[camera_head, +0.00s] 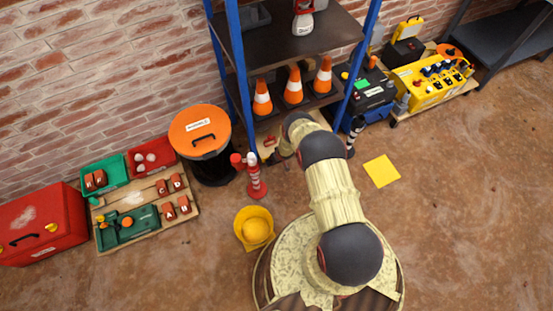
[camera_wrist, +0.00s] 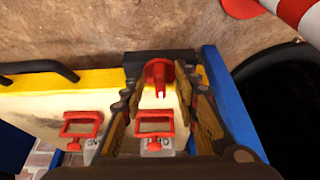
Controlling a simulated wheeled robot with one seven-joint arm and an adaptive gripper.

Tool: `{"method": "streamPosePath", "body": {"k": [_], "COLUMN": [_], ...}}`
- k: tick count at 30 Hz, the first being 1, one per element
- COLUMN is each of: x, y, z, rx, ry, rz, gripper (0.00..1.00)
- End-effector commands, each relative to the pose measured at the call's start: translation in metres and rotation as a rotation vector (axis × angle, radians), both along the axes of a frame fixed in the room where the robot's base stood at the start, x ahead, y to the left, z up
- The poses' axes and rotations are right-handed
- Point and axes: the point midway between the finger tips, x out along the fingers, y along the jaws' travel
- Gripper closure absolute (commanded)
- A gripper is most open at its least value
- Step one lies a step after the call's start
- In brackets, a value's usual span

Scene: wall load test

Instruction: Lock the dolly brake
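In the wrist view, a cream board with a yellow edge (camera_wrist: 103,78), seemingly the dolly, carries red parts. Which red part is the brake, I cannot tell. My gripper (camera_wrist: 162,92) is open, its fingers on either side of the red pronged part, with visible gaps. In the head view the pale board (camera_head: 262,136) lies low under the shelf; my arm hides most of the gripper.
Blue shelf posts (camera_head: 232,70) rise beside the board; one stands close right of my gripper in the wrist view (camera_wrist: 225,95). The floor around the yellow square (camera_head: 381,171) is free.

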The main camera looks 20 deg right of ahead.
Motion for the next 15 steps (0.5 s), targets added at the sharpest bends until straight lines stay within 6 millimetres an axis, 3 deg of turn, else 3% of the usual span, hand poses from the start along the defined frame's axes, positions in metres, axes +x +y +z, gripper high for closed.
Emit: {"method": "streamPosePath", "body": {"k": [15], "x": [-0.0002], "y": [-0.0001], "z": [0.0], "rx": [0.0], "ry": [0.0], "rz": [0.0], "gripper": [0.99]}}
